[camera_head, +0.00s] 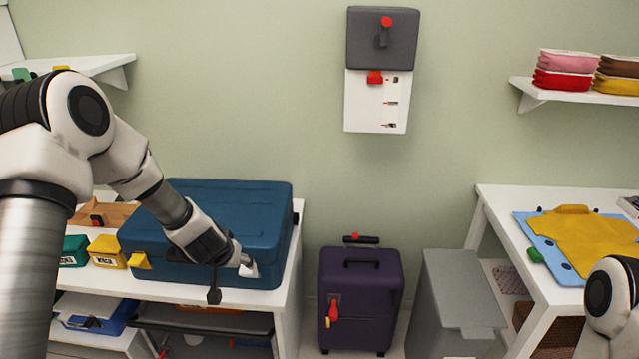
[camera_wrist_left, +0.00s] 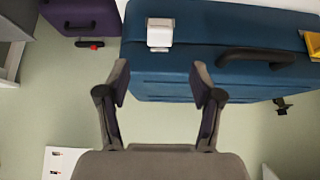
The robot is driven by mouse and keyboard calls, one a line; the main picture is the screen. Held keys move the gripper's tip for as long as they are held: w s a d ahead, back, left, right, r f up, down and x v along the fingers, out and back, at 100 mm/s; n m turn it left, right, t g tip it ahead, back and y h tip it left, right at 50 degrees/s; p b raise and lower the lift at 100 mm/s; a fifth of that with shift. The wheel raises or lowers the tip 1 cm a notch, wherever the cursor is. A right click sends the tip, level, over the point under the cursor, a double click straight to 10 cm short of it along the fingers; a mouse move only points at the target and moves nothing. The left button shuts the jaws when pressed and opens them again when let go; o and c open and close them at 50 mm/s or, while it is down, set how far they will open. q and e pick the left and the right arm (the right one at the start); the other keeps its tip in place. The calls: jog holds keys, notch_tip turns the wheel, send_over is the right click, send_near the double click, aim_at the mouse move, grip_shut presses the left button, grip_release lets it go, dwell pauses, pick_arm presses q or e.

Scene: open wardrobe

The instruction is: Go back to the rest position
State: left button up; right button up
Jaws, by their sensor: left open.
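My left gripper (camera_head: 230,278) is in front of the closed blue case (camera_head: 225,205) on the left white table. In the left wrist view my left gripper (camera_wrist_left: 160,76) has its two fingers spread, with nothing between them. The blue case (camera_wrist_left: 200,60) lies just beyond the fingertips there. Its white latch (camera_wrist_left: 160,32) is past the gap between them, and its dark handle (camera_wrist_left: 255,57) is to the right. Whether a fingertip touches the case, I cannot tell. Part of my right arm (camera_head: 612,300) shows at the right edge. Its gripper is out of view.
Green (camera_head: 74,250) and yellow (camera_head: 107,252) boxes sit left of the case. A purple suitcase (camera_head: 362,295) and grey bin (camera_head: 455,300) stand on the floor. The right table (camera_head: 500,205) bears yellow and blue flat items. A grey-white panel (camera_head: 376,105) hangs on the wall.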

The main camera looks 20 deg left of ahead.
pick_arm(q)
jog(key=s+d+f+m+g, duration=0.2)
jog(key=s+d+f, duration=0.1)
jog(key=s+f, duration=0.5)
jog(key=s+d+f+m+g, duration=0.1)
jog(key=s+d+f+g, duration=0.15)
jog(key=s+f, duration=0.55)
jog(key=s+d+f+g+h, duration=0.1)
jog(key=s+d, duration=0.3)
jog(key=s, duration=0.5)
jog(key=s+d+f+g, duration=0.1)
jog(key=s+d+f, duration=0.1)
jog(key=s, duration=0.6)
jog(key=shift+s+d+f+n+h, duration=0.3)
jog(key=shift+s+d+h, duration=0.1)
jog(key=shift+d, duration=0.45)
jog(key=shift+w, duration=0.1)
